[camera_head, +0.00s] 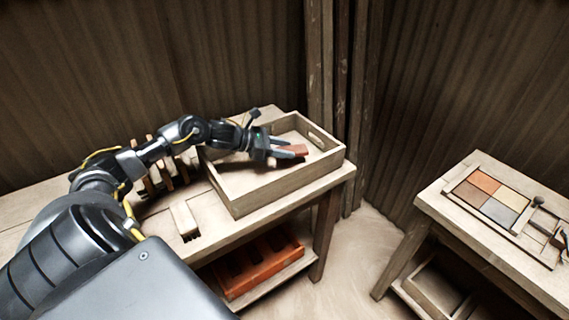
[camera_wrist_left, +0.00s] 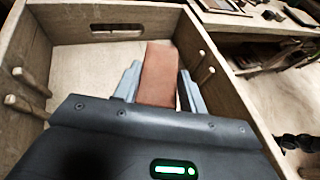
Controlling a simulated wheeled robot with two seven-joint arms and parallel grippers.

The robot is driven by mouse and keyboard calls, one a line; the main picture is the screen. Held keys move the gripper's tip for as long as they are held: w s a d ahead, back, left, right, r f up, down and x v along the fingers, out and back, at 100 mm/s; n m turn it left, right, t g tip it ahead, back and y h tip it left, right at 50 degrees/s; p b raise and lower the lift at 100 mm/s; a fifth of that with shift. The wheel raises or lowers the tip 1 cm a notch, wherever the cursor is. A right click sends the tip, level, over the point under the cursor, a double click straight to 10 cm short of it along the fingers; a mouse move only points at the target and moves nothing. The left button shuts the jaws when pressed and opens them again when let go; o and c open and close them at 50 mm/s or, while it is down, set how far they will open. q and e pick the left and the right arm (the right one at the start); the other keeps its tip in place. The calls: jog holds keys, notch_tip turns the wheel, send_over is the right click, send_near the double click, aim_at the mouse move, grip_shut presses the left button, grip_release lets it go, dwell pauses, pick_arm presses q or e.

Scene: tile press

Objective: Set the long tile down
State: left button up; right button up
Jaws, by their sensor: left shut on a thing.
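The long tile (camera_head: 299,150) is reddish brown. It sits between the fingers of my left gripper (camera_head: 290,152), inside the outline of the wooden tray (camera_head: 290,185). In the left wrist view the tile (camera_wrist_left: 158,75) stands out past both fingertips of the left gripper (camera_wrist_left: 160,88), with a finger on each side. The tray's far wall (camera_wrist_left: 112,18) with its handle slot lies beyond it. I cannot tell whether the tile touches the tray floor. My right gripper is not in view.
Wooden pegs (camera_wrist_left: 205,75) stick out from the tray's side walls. A second table (camera_head: 450,200) at the right carries a frame of coloured tiles (camera_head: 485,200). A rack of upright slats (camera_head: 152,180) stands left of the tray. An orange crate (camera_head: 260,265) sits on the lower shelf.

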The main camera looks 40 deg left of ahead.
aim_at(284, 163)
pick_arm(q)
jog(key=shift+w+a+f, duration=0.1)
jog(key=shift+w+f, duration=0.3)
jog(key=shift+f, duration=0.1)
notch_tip(284, 163, down, 3)
jog(key=shift+w+f+b, duration=0.1)
jog(key=shift+b, duration=0.2)
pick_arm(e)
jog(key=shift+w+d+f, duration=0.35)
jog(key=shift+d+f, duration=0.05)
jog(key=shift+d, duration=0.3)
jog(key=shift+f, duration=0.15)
